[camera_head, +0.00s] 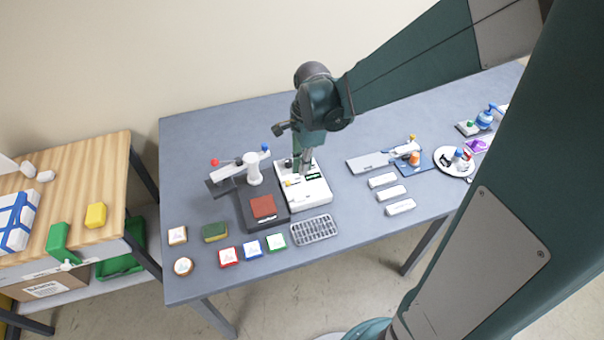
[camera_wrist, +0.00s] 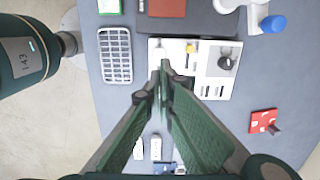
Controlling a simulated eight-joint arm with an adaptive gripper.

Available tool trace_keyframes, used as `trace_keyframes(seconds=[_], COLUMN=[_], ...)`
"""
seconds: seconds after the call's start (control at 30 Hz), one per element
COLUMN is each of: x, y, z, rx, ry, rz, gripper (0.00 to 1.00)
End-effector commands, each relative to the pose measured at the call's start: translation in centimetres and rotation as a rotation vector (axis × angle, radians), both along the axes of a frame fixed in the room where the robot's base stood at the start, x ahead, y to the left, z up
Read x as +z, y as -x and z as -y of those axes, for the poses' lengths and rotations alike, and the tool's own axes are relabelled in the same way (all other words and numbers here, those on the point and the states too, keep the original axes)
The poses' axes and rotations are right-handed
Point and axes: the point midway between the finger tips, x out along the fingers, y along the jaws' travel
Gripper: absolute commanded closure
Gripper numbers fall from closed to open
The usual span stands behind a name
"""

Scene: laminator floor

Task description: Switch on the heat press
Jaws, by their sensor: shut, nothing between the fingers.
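The heat press (camera_head: 240,203) stands on the left of the grey table, with a dark base, a red-brown pad (camera_head: 263,206), a white post and an arm with red and blue knobs. Beside it lies a white control box (camera_head: 313,194). In the wrist view, the box (camera_wrist: 214,88) carries a yellow button (camera_wrist: 191,48), a dark knob (camera_wrist: 225,63) and small white parts. My gripper (camera_head: 300,170) points down over the box, shut and empty. In the wrist view, its fingertips (camera_wrist: 162,68) overlap the box's near part; contact cannot be told.
A grey slotted tray (camera_head: 314,230) lies in front of the box. Several coloured blocks line the front left edge. White blocks (camera_head: 392,192) and a flat grey tool (camera_head: 370,162) lie right. In the wrist view, a red piece (camera_wrist: 262,121) lies beyond the box.

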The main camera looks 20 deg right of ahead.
Motion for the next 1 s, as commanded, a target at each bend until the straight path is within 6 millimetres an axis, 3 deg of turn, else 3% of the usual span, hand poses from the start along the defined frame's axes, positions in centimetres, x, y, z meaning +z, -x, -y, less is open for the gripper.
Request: trace_keyframes(seconds=[0.3, 1.0], x=[1.8, 2.0], y=[0.0, 0.1], z=[0.1, 0.1], rx=[0.000, 0.013], ry=[0.000, 0.001], rz=[0.000, 0.007], gripper=[1.00, 1.00])
